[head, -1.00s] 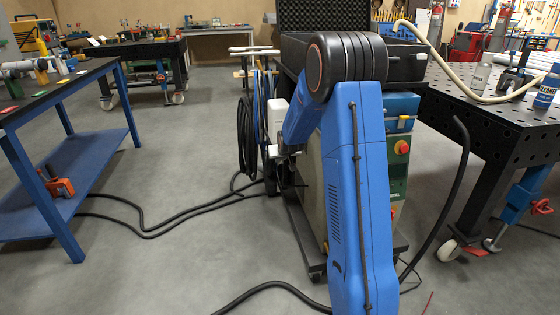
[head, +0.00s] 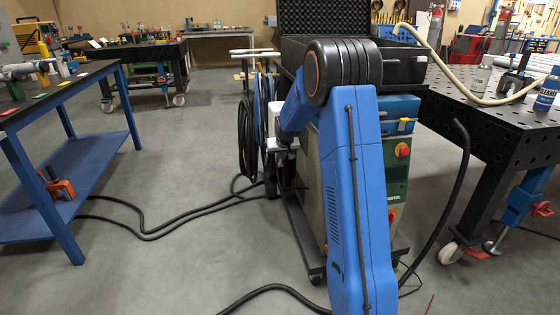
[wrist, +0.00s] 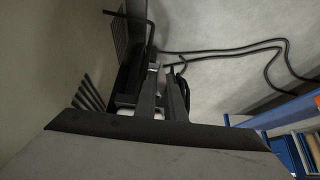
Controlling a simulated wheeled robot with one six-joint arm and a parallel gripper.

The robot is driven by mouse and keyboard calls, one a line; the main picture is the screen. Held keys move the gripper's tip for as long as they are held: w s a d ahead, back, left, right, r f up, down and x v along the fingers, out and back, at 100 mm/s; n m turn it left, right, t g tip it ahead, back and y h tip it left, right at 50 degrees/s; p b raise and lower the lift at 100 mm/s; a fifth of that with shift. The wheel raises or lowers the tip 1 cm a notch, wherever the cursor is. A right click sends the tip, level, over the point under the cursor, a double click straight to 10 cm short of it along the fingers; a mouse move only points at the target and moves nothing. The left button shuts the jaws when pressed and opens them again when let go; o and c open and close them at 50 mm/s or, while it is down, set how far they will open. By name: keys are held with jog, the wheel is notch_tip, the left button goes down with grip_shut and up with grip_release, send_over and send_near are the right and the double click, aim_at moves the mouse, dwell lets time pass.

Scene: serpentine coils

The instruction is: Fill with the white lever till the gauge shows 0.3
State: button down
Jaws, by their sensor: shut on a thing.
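My gripper (wrist: 165,95) shows in the wrist view with its two dark grey fingers close together. It is shut on a small pale piece near the fingertips that looks like the white lever, though the fingers hide most of it. In the head view my gripper (head: 284,147) is low at the left side of the grey and green machine (head: 396,150), largely hidden by my blue arm. I cannot make out the gauge or its reading in either view.
A black bent rod (wrist: 150,30) stands close to my fingers. Hoses (head: 150,235) run over the floor at the left. A blue workbench (head: 75,185) stands left, a black perforated table (head: 500,120) right.

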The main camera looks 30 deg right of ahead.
jog(key=shift+w+d+r+g+y, duration=0.1)
jog(key=shift+w+r+g+y, duration=0.1)
jog(key=shift+w+g, duration=0.35)
jog(key=shift+w+d+r+g+y, duration=0.1)
jog(key=shift+w+g+y, duration=0.1)
jog(key=shift+g, duration=0.55)
jog(key=c, duration=1.8)
grip_release()
jog(key=shift+c, duration=0.2)
jog(key=v, duration=1.7)
jog(key=shift+r, duration=0.15)
